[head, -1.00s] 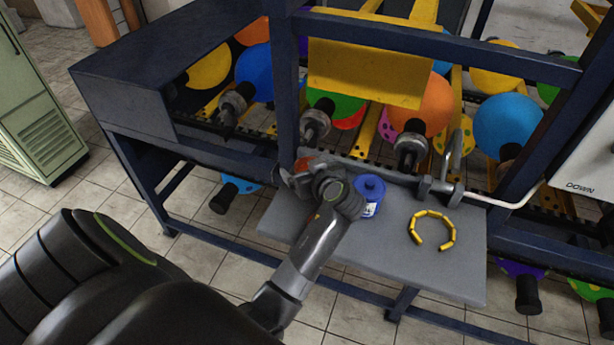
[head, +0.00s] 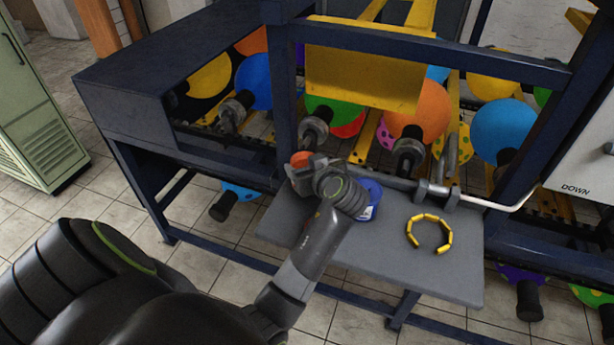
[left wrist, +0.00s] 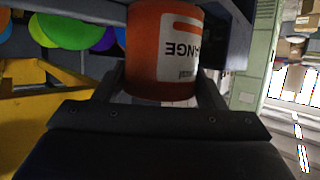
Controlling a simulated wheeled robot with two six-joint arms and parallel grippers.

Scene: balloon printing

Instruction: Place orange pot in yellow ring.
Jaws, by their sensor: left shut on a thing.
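The orange pot (left wrist: 162,50) fills the upper middle of the left wrist view, with a white label on its side. In the head view only a small part of the orange pot (head: 301,158) shows, beyond my left gripper (head: 308,172). My left gripper is shut on the pot, one finger on each side of it in the left wrist view (left wrist: 163,92). The yellow ring (head: 411,234), made of short segments with a gap at the front, lies on the grey shelf (head: 400,275) to the right. No right gripper shows.
A blue pot (head: 372,190) stands on the shelf, partly hidden behind my left wrist, between it and the ring. Dark blue frame bars, balloons and a metal lever (head: 446,165) are behind the shelf. The front right of the shelf is clear.

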